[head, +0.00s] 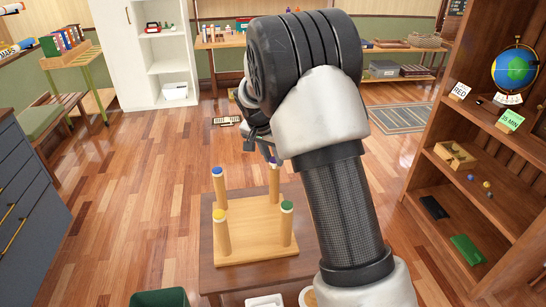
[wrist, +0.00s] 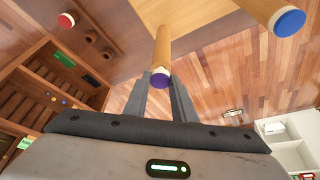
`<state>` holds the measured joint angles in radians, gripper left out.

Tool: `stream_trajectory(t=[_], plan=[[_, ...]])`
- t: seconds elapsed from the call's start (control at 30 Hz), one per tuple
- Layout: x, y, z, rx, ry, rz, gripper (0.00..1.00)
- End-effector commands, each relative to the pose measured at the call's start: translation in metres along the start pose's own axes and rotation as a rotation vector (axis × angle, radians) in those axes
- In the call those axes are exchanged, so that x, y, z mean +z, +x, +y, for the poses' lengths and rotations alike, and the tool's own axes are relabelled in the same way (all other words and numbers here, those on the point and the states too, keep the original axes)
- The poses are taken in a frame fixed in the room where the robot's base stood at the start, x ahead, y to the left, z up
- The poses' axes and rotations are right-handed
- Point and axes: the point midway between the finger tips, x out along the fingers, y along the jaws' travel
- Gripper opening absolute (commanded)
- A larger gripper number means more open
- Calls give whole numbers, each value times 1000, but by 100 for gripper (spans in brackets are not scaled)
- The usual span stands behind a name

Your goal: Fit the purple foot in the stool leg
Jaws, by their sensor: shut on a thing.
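The stool (head: 245,238) lies upside down on a low brown table, with its legs pointing up. A purple foot (head: 272,161) is at the top of the back right leg (head: 274,183). In the wrist view the purple foot (wrist: 160,78) is between the fingers of my gripper (wrist: 160,95), in line with the leg (wrist: 162,45). My gripper is shut on it. Whether the foot is fully seated, I cannot tell. The other legs carry a blue foot (head: 217,171), a yellow foot (head: 219,215) and a green foot (head: 287,206).
The brown table (head: 208,275) bears the stool. In the wrist view a red round piece (wrist: 66,20) is near several dark round spots on brown wood. A bookcase (head: 440,190) stands right, a dark cabinet (head: 30,190) left. A green bin (head: 160,298) is in front. Floor left is clear.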

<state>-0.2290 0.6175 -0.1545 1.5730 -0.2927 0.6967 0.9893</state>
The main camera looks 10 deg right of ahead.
Motion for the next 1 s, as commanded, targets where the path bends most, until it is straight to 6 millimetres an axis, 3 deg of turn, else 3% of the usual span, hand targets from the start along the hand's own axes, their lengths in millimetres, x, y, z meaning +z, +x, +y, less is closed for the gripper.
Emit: stream_trajectory(t=[1.0], plan=[[2, 5, 0, 0, 0, 0, 3]])
